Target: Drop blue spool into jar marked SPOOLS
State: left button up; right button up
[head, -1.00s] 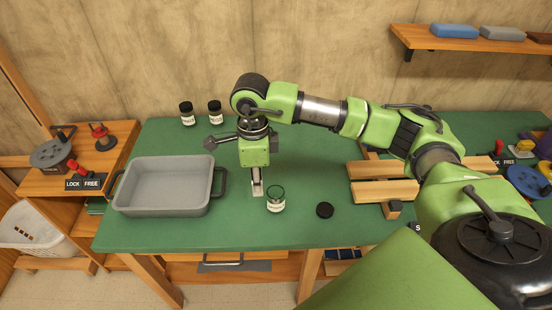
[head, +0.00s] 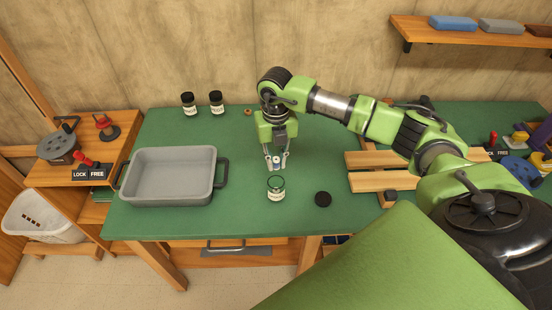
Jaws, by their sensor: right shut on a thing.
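My right gripper (head: 276,164) points down over the table, shut on a small blue and pale spool (head: 276,160). The spool shows between the two fingertips, just behind and above the mouth of an open glass jar (head: 276,190). The jar stands upright and has a pale label with lettering too small to read. Its height gap to the spool is hard to tell. A dark round lid (head: 323,199) lies flat to the right of the jar. My left gripper is not in view.
A grey tray (head: 170,198) stands left of the jar on the green table (head: 240,222). Two dark-lidded jars (head: 189,104) (head: 216,102) and a small brown spool (head: 248,112) are at the back. A wooden slatted rack (head: 368,178) is on the right.

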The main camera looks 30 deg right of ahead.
aim_at(276, 169)
jog(key=shift+f+b, duration=1)
jog(key=shift+f, duration=0.8)
jog(key=shift+f+b, duration=0.65)
jog(key=shift+f, duration=0.15)
jog(key=o, duration=0.8)
jog(key=shift+r, duration=0.1)
jog(key=shift+r+p, duration=2.15)
jog(key=shift+r, duration=1.35)
